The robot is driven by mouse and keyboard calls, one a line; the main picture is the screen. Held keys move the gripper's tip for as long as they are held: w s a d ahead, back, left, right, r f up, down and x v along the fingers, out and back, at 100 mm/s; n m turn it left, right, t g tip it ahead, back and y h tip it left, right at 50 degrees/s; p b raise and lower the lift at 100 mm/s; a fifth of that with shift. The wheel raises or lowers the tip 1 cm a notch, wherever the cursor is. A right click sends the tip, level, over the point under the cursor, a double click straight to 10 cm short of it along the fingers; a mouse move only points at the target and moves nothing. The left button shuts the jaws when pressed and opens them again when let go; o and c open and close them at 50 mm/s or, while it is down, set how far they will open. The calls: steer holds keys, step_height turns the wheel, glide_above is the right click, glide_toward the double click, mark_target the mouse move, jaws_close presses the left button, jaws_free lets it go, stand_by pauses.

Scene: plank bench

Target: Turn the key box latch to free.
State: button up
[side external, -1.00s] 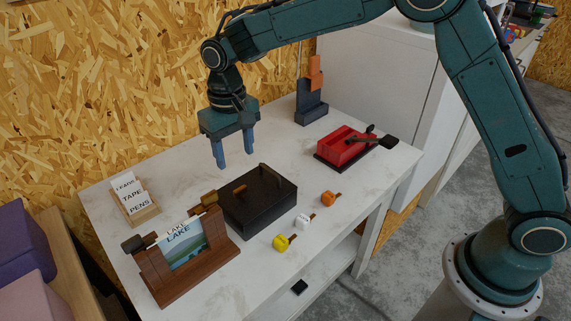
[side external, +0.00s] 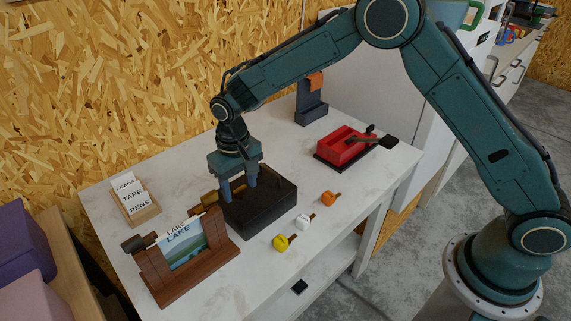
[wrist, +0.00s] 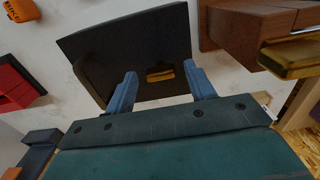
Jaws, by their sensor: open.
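The black box (side external: 272,209), which looks like the key box, lies on the white bench top. It also shows in the wrist view (wrist: 98,47). Its small brass-coloured latch handle (wrist: 160,74) shows in the wrist view, lying roughly crosswise between my fingers. In the side view my gripper hides the latch. My gripper (side external: 239,190) is open, pointing down over the box's top. In the wrist view its two blue fingers (wrist: 160,69) stand left and right of the latch, apart from it. I cannot tell the exact height of the fingertips above the lid.
A red device (side external: 345,147) with a lever is right; a card holder (side external: 143,212) is left.

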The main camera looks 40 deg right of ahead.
steer(key=c, duration=1)
steer(key=shift+n, duration=0.4)
steer(key=n, duration=0.3)
steer(key=shift+n, duration=0.3)
steer(key=n, duration=1.3)
steer(key=shift+r, duration=0.1)
steer(key=shift+n, duration=0.4)
